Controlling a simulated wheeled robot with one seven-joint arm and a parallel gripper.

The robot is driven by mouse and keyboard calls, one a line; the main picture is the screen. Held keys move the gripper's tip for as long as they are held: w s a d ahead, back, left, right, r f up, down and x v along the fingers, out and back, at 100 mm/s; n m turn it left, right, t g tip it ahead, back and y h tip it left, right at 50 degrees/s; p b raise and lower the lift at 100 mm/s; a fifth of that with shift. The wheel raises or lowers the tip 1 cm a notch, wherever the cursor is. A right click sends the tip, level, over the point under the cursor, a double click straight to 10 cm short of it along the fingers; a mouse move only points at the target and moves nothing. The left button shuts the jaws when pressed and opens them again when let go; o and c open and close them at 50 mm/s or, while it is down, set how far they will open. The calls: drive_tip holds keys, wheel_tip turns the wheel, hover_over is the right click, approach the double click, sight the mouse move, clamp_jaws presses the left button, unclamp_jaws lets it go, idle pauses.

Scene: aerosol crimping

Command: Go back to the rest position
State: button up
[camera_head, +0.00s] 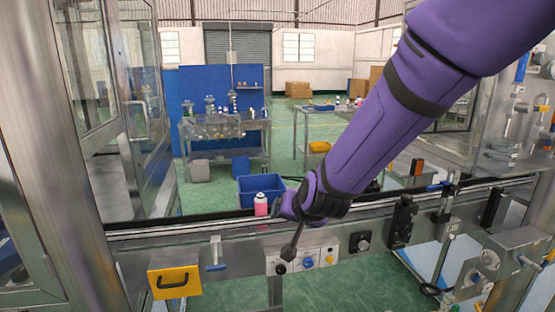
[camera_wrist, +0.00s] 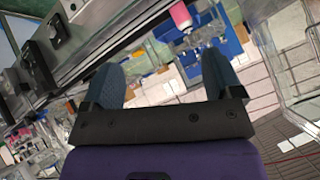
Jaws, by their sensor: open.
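My gripper (camera_wrist: 160,82) is open and empty in the wrist view, its two blue-grey fingers spread apart. In the head view my purple arm reaches down from the upper right, and its end is close to the conveyor rail. A pink aerosol can (camera_head: 261,206) with a pale top stands upright on the rail, just left of my arm's end. The can also shows in the wrist view (camera_wrist: 181,16), at the top and beyond the fingertips, apart from them. My fingers are mostly hidden behind the wrist in the head view.
The conveyor rail (camera_head: 160,232) runs across the front, with a yellow handled panel (camera_head: 175,282) and a button box (camera_head: 303,261). A blue bin (camera_head: 262,187) is behind the can. Glass-doored machine frames stand at left. A workbench (camera_head: 224,127) stands farther back.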

drive_tip(key=s+d+r+n+g, duration=0.1)
drive_tip(key=s+d+r, duration=0.45)
drive_tip(key=d, duration=0.25)
drive_tip(key=s+d+r+g, duration=0.1)
drive_tip(key=s+d+r, duration=0.3)
drive_tip(key=d+r, duration=0.3)
drive_tip(key=s+d+r+h, duration=0.1)
drive_tip(key=s+d, duration=0.4)
drive_tip(key=s, duration=0.3)
drive_tip(key=s+d+r+g+h, duration=0.1)
drive_tip(key=s+d+r+h, duration=0.1)
drive_tip(key=s+d, duration=0.4)
drive_tip(key=s, duration=0.3)
drive_tip(key=shift+s+d+g, duration=0.25)
drive_tip(key=shift+d+g, duration=0.05)
